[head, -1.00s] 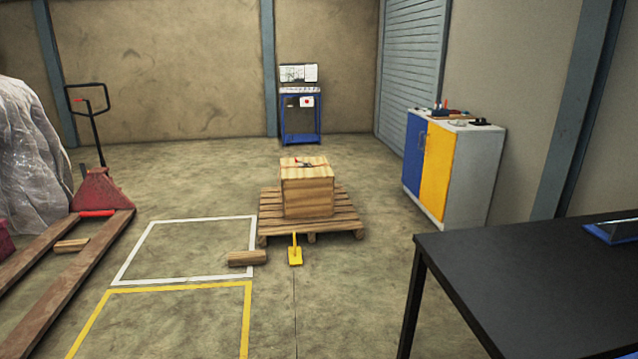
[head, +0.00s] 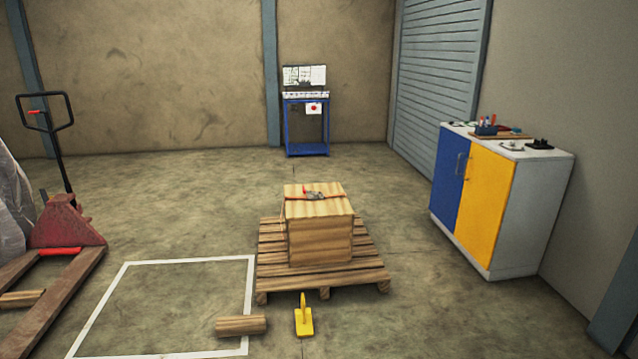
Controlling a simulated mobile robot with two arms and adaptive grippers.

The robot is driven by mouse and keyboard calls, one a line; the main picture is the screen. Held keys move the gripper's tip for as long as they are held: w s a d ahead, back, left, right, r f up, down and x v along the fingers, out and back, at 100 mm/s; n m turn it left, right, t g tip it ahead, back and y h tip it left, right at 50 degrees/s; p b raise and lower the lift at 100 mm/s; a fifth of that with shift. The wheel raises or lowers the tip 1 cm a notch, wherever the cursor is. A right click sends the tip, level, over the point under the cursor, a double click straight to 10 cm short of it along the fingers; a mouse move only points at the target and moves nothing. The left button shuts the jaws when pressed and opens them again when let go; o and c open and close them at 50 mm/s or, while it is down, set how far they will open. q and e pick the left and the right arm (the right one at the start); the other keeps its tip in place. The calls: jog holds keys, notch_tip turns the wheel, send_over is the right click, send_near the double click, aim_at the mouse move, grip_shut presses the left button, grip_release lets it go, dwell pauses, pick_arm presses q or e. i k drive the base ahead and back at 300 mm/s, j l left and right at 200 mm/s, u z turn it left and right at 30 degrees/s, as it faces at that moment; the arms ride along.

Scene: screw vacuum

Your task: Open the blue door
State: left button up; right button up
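The blue door (head: 448,181) is the left door of a grey cabinet (head: 527,215) against the right wall. It looks shut, with a small handle (head: 460,164) near its right edge. A yellow door (head: 484,204) sits beside it on the right. Neither of my grippers shows in the head view, and the cabinet stands some distance ahead to the right.
A wooden crate (head: 319,232) stands on a pallet (head: 377,277) in the middle. A yellow tool (head: 304,318) and a wood block (head: 241,325) lie before it. A red pallet jack (head: 66,222) is at left. Tools (head: 487,127) lie on the cabinet. Floor (head: 408,235) between pallet and cabinet is clear.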

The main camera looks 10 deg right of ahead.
aim_at(453, 149)
jog(key=i+l+z, duration=0.1)
jog(key=i+z, duration=0.2)
jog(key=i, duration=0.25)
jog(key=i+z, duration=0.3)
jog(key=i, duration=0.2)
jog(key=i+j+z, duration=0.3)
jog(key=i, duration=0.25)
jog(key=i+j+z, duration=0.25)
jog(key=i, duration=0.25)
jog(key=i+l, duration=0.05)
